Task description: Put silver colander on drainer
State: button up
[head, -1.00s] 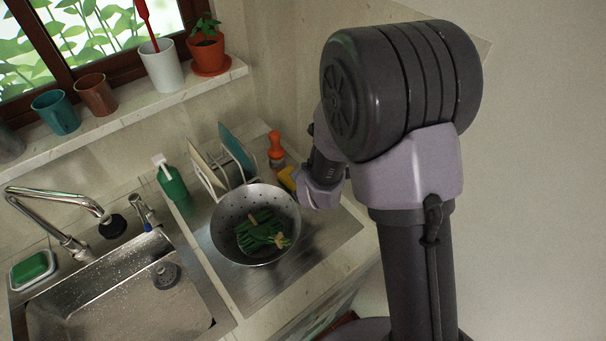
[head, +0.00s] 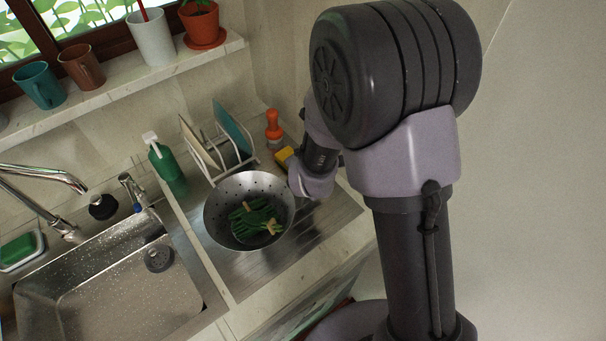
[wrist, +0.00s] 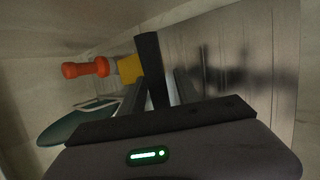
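The silver colander (head: 214,222) sits upright on the ridged metal drainer (head: 325,212) right of the sink. Green items with a pale yellowish bit lie in it. My gripper is at the colander's right in the head view, where its fingers are hidden behind my wrist. In the wrist view my gripper's (wrist: 150,65) dark fingers show as one bar, pressed together with nothing seen between them. The drainer (wrist: 265,70) fills the right of the wrist view, with a dark blurred reflection. The colander does not show there.
The sink (head: 110,280) and tap (head: 45,180) are at left. Bare drainer lies at the colander's right front.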

jog(key=shift+r, duration=0.3)
jog(key=s+d+r+m+y+p, duration=0.1)
jog(key=s+r+m+p, duration=0.3)
jog(key=r, duration=0.6)
jog(key=s+d+r+m+p, duration=0.1)
jog(key=s+r+m+p, duration=0.1)
jog(key=s+r+m, duration=0.55)
jog(key=s+d+r+m+g, duration=0.1)
jog(key=s+d+r+m, duration=0.4)
jog(key=s+r+m, duration=0.7)
jog(key=m, duration=0.5)
jog(key=shift+s+r+y, duration=0.15)
jog(key=shift+s+y, duration=0.15)
jog(key=shift+s, duration=0.05)
jog(key=shift+m, duration=0.25)
notch_tip(320, 180, down, 10)
jog(key=b, duration=1)
